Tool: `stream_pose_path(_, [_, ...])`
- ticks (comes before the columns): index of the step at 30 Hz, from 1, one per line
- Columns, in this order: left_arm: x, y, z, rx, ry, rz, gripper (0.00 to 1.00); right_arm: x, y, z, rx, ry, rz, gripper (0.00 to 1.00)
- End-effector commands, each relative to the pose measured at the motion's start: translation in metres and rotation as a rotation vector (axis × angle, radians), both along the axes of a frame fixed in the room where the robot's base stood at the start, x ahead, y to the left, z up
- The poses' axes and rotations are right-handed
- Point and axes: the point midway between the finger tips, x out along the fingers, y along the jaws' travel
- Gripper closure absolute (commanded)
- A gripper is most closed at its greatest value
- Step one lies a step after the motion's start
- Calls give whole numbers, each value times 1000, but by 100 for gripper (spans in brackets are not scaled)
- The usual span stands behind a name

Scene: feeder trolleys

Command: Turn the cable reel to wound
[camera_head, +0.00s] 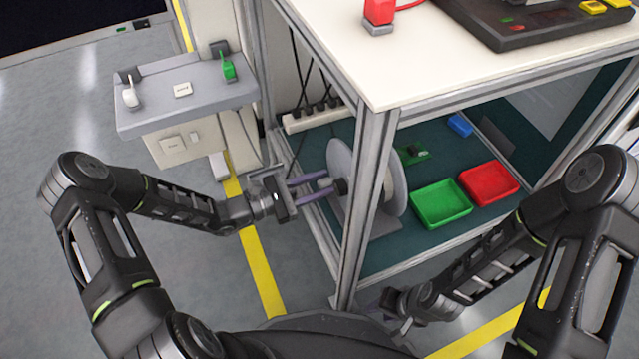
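The cable reel (397,188) is a pale grey disc-sided reel on a stand, on the lower shelf of the trolley. A vertical frame post hides part of it. A dark knob or hub (340,186) sticks out on its left side. My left gripper (318,186) reaches in from the left, with its two purple fingers apart around or just beside this knob; I cannot tell whether they touch it. My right gripper (397,312) is low at the front, outside the trolley below the shelf edge, and its fingers are too hidden to read.
The trolley's shelf holds a green tray (441,204), a red tray (489,183), a blue block (460,125) and a power strip (312,115). The frame post (366,200) stands close to my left gripper.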

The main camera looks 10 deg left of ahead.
Motion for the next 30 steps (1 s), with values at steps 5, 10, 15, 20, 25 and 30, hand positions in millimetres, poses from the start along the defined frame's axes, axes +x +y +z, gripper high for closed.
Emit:
stream_pose_path(5, [0, 0, 0, 0, 0, 0, 83, 0, 0, 0, 0, 0, 0, 64])
stream_pose_path(10, [0, 0, 0, 0, 0, 0, 97, 0, 0, 0, 0, 0, 0, 64])
stream_pose_path(15, [0, 0, 0, 0, 0, 0, 100, 0, 0, 0, 0, 0, 0, 64])
stream_pose_path(20, [0, 0, 0, 0, 0, 1, 100, 0, 0, 0, 0, 0, 0, 64])
stream_pose_path(25, [0, 1, 0, 0, 0, 1, 100, 0, 0, 0, 0, 0, 0, 64])
stream_pose_path(30, [0, 1, 0, 0, 0, 1, 100, 0, 0, 0, 0, 0, 0, 64])
